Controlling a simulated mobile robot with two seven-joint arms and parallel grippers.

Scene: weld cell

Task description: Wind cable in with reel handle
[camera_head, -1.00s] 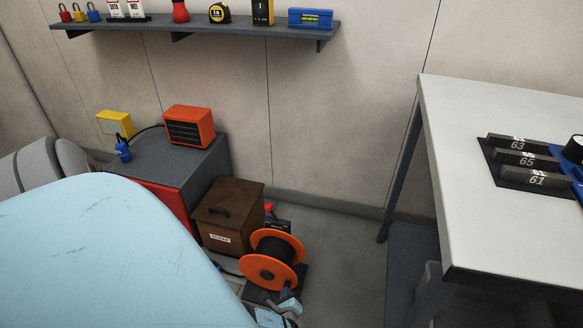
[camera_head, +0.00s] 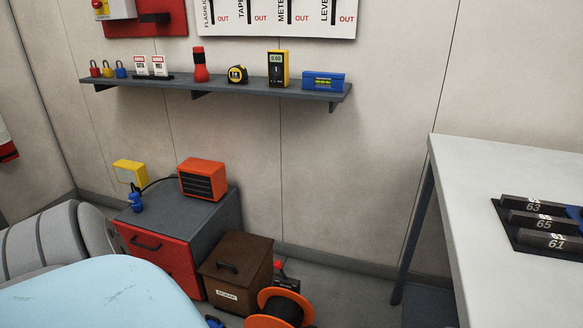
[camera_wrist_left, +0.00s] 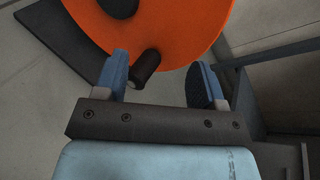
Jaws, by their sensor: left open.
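The cable reel (camera_head: 268,322) has orange side discs and dark cable wound between them. It stands on the floor at the bottom edge of the head view, partly cut off. In the left wrist view its orange disc (camera_wrist_left: 185,30) fills the top, and the dark cylindrical handle (camera_wrist_left: 146,68) sticks out from it. My left gripper (camera_wrist_left: 158,82) is open. The handle appears between its two blue fingers, much nearer the left one; whether they touch is unclear. The left gripper is outside the head view. My right gripper is not in view.
A brown lidded box (camera_head: 235,270) stands just behind the reel. A grey cabinet with red drawers (camera_head: 160,248) is to its left, carrying an orange heater (camera_head: 202,180) and a yellow lamp (camera_head: 129,172). A white-topped table (camera_head: 465,185) stands at right. Floor between reel and table looks clear.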

